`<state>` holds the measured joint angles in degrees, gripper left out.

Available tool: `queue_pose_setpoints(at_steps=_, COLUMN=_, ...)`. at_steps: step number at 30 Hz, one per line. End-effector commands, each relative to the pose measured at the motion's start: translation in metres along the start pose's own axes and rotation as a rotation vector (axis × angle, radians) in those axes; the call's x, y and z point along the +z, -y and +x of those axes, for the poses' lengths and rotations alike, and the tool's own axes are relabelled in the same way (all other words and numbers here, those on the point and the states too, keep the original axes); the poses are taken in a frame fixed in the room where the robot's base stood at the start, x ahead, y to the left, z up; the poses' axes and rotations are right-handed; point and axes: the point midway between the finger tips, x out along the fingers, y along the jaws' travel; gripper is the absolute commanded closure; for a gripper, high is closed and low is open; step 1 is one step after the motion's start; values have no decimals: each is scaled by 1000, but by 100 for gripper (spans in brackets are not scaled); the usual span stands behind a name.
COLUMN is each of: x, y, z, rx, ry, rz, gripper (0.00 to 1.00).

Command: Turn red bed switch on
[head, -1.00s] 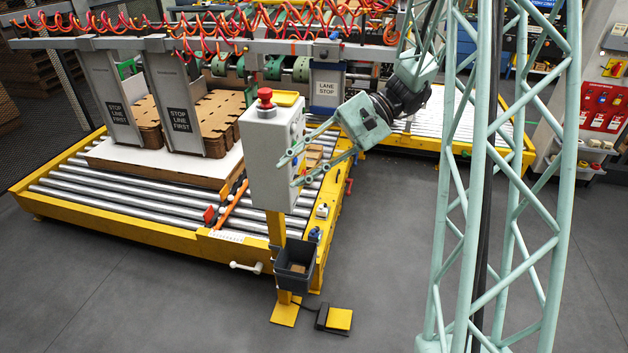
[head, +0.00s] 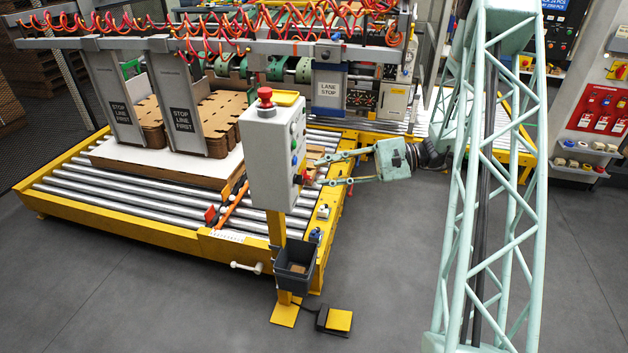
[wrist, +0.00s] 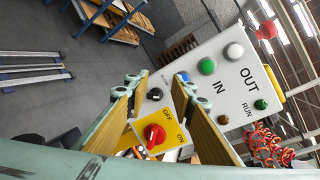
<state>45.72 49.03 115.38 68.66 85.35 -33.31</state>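The red bed switch (wrist: 154,134) is a round red rotary knob on a yellow plate marked OFF and ON, seen between my fingers in the wrist view. I cannot clearly tell which mark it points to. It is on the right side face of the grey control box (head: 268,160), where a small red spot (head: 305,176) shows in the head view. My gripper (head: 308,174) is open, its fingers level and pointing left at that face. In the wrist view my gripper (wrist: 158,86) has its fingers apart, one on each side of the knob. Contact cannot be told.
The panel also carries a black selector (wrist: 155,94), a green button (wrist: 207,66) and a white button (wrist: 234,51). A red mushroom button (head: 265,97) tops the box. The roller bed (head: 130,205) stands behind it.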

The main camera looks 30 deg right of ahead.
Motion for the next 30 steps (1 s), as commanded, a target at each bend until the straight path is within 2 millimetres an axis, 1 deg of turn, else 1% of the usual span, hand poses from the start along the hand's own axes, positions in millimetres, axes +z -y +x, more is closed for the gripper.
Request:
queue_pose_setpoints(at_steps=1, x=-10, y=-3, z=-5, rx=-24, ry=-6, rz=10, gripper=77)
queue_pose_setpoints(at_steps=3, x=-23, y=-6, z=-12, rx=-54, ry=-13, rz=19, gripper=77)
queue_pose_setpoints(at_steps=8, x=-52, y=-14, z=-27, rx=-127, ry=-31, rz=37, gripper=77)
queue_pose_setpoints(at_steps=15, x=-94, y=-28, z=-53, rx=-235, ry=-64, rz=61, gripper=77)
queue_pose_setpoints(at_steps=18, x=-108, y=-35, z=-62, rx=-272, ry=-77, rz=69, gripper=77)
queue_pose_setpoints(at_steps=24, x=-127, y=-43, z=-74, rx=-323, ry=-95, rz=78, gripper=77)
queue_pose_setpoints(at_steps=30, x=-132, y=-45, z=-78, rx=-337, ry=-100, rz=80, gripper=77)
